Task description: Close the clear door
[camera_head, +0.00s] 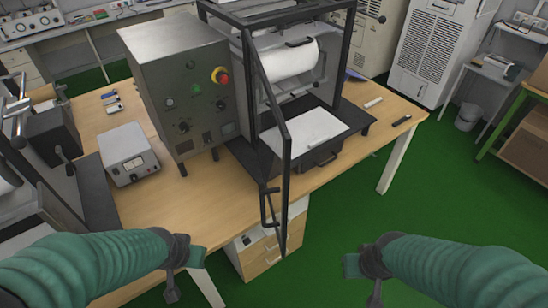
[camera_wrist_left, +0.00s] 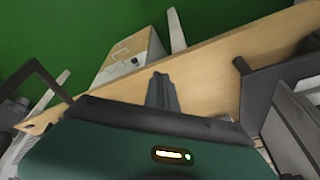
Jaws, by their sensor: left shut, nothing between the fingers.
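The clear door (camera_head: 268,120) is a tall dark-framed panel on the test machine. It stands wide open, swung out toward me over the table's front edge. Its dark handle (camera_head: 268,207) is near the lower free end. My left gripper (camera_head: 196,257) is left of and below the door's lower end, apart from it in the head view. The left wrist view shows its fingers (camera_wrist_left: 162,92) together, with nothing between them. My right gripper (camera_head: 353,265) is over the green floor, right of the door; its fingers cannot be made out.
A grey control box (camera_head: 185,85) with a red button stands left of the door. The open machine holds a white roller (camera_head: 285,60) above a pale plate (camera_head: 306,130). A small instrument (camera_head: 128,153) sits on the wooden table (camera_head: 165,200). Green floor (camera_head: 430,190) is clear at right.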

